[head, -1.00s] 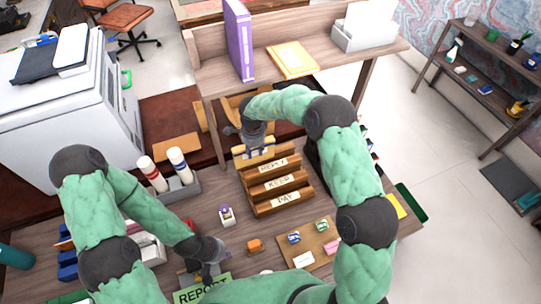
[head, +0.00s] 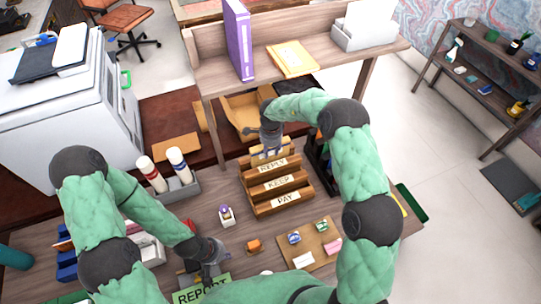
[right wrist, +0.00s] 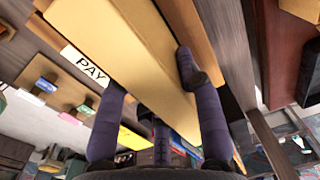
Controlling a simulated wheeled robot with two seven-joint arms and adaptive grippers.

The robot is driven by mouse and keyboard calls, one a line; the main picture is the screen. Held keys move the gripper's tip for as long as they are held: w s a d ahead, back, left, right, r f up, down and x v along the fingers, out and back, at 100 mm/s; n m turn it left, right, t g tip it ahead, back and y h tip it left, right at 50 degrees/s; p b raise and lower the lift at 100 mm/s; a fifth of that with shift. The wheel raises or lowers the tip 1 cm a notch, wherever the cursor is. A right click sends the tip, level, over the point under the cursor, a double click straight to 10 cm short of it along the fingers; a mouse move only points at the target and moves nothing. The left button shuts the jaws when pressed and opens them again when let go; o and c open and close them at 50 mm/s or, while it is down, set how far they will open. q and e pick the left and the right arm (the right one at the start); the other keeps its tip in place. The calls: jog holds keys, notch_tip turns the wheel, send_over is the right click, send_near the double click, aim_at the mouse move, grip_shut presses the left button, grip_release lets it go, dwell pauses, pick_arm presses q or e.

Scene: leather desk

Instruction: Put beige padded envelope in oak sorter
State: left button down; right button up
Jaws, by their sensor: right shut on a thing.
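My right gripper (head: 270,142) is shut on the beige padded envelope (head: 258,158) at the back end of the oak sorter (head: 283,208). In the right wrist view the envelope (right wrist: 130,50) is a broad yellow-beige panel between the fingers (right wrist: 150,88). The sorter has stepped slots labelled REPLY, KEEP and PAY. The envelope stands behind the REPLY label; its lower edge is hidden, so I cannot tell how deep it sits. My left gripper (head: 210,262) is low at the front left, above a green REPORT booklet (head: 203,290); its fingers are unclear.
A raised shelf (head: 205,75) behind the sorter holds a purple binder (head: 238,40), a yellow envelope (head: 292,58) and a pale tray (head: 363,35). A cork board (head: 318,243) with small items lies front right. A dark rack (head: 318,165) stands right of the sorter.

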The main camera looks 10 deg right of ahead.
aim_at(270, 161)
jog(key=shift+f, duration=1.75)
jog(key=shift+f, duration=0.1)
jog(key=o, duration=1.2)
jog(key=shift+f, duration=0.1)
jog(key=shift+c, duration=0.2)
notch_tip(270, 161, up, 8)
jog(key=shift+s+f+p, duration=0.1)
jog(key=shift+s+p, duration=0.05)
jog(key=shift+p, duration=0.15)
